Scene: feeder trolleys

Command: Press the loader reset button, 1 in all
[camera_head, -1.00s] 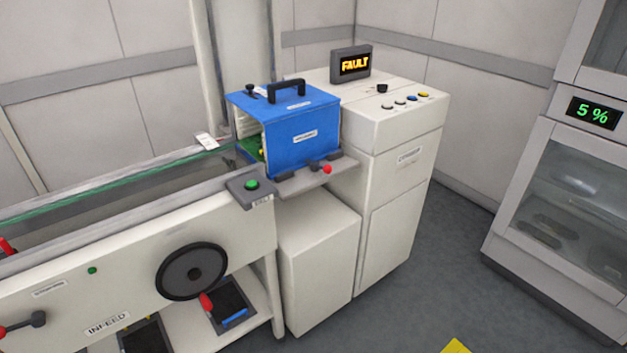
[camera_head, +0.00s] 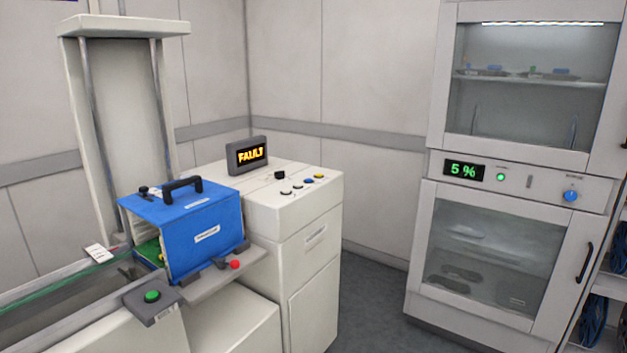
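The loader is a pale cabinet (camera_head: 310,245) with a small display (camera_head: 247,155) on top that reads FAULT in orange. Its sloped top carries a black knob (camera_head: 280,175) and several small buttons, including a white button (camera_head: 286,193), a blue button (camera_head: 309,181) and a yellow button (camera_head: 319,176). The button labels are too small to read, so I cannot tell which one is the reset. A green button (camera_head: 152,296) sits on a grey box at the end of the infeed. Neither of my grippers is in view.
A blue magazine box (camera_head: 205,241) with a black handle stands on a shelf beside the loader, with a red-knobbed lever (camera_head: 235,265) in front. A glass-door cabinet (camera_head: 420,240) showing 5 % stands at the right. Grey floor (camera_head: 375,285) is clear between loader and cabinet.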

